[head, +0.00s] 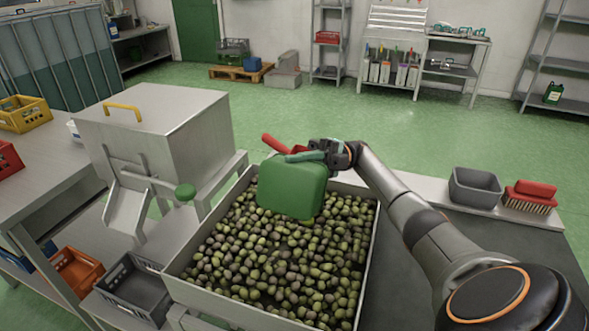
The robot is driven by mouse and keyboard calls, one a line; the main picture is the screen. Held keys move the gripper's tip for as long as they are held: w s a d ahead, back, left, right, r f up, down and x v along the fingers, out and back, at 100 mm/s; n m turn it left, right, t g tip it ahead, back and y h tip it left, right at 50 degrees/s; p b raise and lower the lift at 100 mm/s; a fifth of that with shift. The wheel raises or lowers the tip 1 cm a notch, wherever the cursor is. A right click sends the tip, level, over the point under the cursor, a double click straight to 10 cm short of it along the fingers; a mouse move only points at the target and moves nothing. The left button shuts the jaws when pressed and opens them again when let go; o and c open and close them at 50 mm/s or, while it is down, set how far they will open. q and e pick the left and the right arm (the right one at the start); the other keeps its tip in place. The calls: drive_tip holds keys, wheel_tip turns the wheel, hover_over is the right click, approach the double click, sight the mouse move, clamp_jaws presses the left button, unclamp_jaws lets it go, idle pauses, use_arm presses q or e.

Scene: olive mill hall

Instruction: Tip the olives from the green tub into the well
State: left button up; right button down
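The green tub (292,189) is held tipped over above the well, its closed outer side turned toward me. Its opening and inside are hidden, so I cannot tell whether olives are still in it. My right gripper (290,152) is at the tub's upper far edge and appears shut on it; a red piece and a dark green piece show at the fingers. The well (232,304) is a pale rectangular metal basin with a broad heap of green and dark olives (275,262) in it. My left gripper is out of view.
A steel hopper machine (160,130) with a yellow handle stands left of the well. A grey bin (475,187) and a red brush (531,196) sit on the ledge at right. Crates (135,287) stand low at left. The green floor behind is open.

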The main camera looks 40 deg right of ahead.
wheel_tip(320, 180, up, 2)
drive_tip(key=shift+f, duration=0.95)
idle(0.4)
idle(0.8)
